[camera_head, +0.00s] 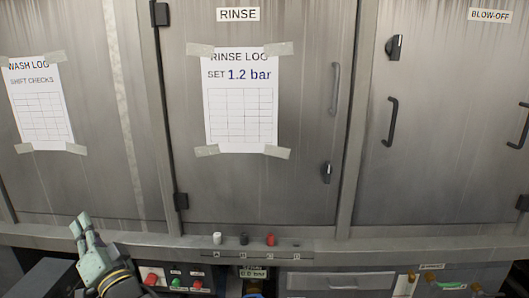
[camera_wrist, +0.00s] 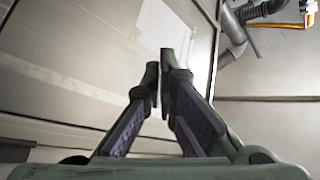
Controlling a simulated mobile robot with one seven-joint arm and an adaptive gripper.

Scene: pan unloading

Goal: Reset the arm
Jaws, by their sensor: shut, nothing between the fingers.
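My gripper (camera_head: 81,226) is at the lower left of the head view, raised in front of the metal cabinet below the wash log sheet. In the wrist view its two dark fingers (camera_wrist: 159,90) come together at the tips with nothing between them. It touches nothing that I can see. My arm runs down out of the bottom of the head view.
A metal cabinet has a RINSE door (camera_head: 300,190) with a taped rinse log (camera_head: 240,130) reading "SET 1.2 bar". White, black and red small items (camera_head: 244,239) stand on the ledge. Below are a red button (camera_head: 152,279) and a drawer (camera_head: 340,281). Pipes (camera_wrist: 235,22) show at the wrist view's upper right.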

